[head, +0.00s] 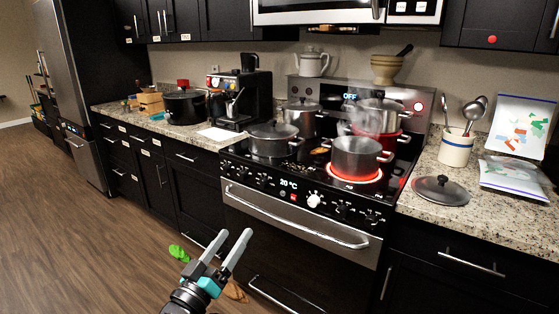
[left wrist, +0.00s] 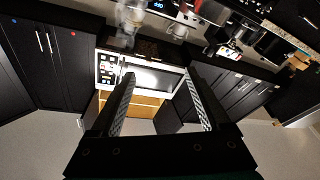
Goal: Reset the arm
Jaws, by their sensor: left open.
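My left gripper (head: 228,243) is in the lower middle of the head view, in front of the stove (head: 290,215). Its two grey fingers are apart and point up toward the stove, with nothing between them. In the left wrist view the open fingers (left wrist: 158,80) frame the microwave (left wrist: 150,78) and empty space. My right gripper is in neither view.
A stockpot (head: 357,158) sits on a glowing red burner, with more pots around it. A loose lid (head: 440,190) lies on the right counter beside a utensil crock (head: 455,147). A green item (head: 178,253) shows left of my gripper. Open wooden floor (head: 70,225) lies left.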

